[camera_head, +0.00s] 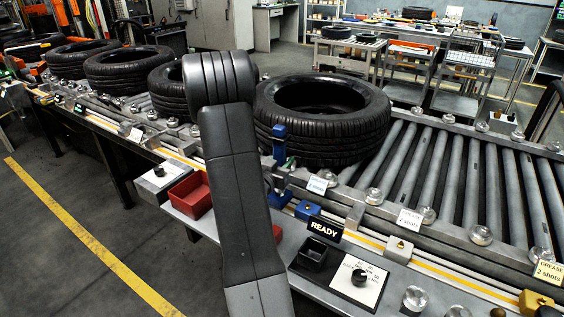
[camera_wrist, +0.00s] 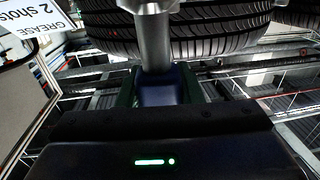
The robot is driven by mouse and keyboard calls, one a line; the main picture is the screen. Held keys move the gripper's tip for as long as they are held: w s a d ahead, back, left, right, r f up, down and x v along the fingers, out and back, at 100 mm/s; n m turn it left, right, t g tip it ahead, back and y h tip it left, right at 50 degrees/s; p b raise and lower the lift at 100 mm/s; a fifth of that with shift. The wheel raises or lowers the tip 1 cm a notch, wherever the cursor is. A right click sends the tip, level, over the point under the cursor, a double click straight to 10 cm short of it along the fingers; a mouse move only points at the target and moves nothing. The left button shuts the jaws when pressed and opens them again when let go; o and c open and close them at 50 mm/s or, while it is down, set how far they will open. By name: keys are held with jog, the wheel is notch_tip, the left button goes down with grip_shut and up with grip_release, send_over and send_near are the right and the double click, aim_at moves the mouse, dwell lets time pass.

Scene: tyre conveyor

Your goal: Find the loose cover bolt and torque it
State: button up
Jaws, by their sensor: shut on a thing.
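In the wrist view my gripper (camera_wrist: 160,92) is shut on a blue-handled tool (camera_wrist: 165,75), with greenish pads on either side of it. The tool's grey metal shaft (camera_wrist: 155,40) runs up to a wider metal end at the top edge. Round metal bearing covers, such as one near the middle (camera_head: 425,215) and one at the right (camera_head: 480,235), line the conveyor's front rail. Their bolts are too small to tell which is loose.
A black tyre (camera_head: 330,140) lies on the conveyor rollers (camera_head: 450,180), with others to the left. The front ledge holds a red bin (camera_head: 190,196), a black "READY" sign (camera_head: 325,230) and a knob panel (camera_head: 358,282). Grease tags (camera_head: 410,221) hang along the rail. Floor at left is clear.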

aim_at(283, 148)
jog(key=shift+s+f+b, duration=0.1)
jog(key=shift+f+b, duration=0.9)
jog(key=shift+b, duration=0.3)
dwell(0.9)
jog(key=shift+r, duration=0.1)
jog(key=shift+r+p, duration=2.2)
jog(key=shift+r, duration=1.35)
jog(key=shift+d+f, duration=0.1)
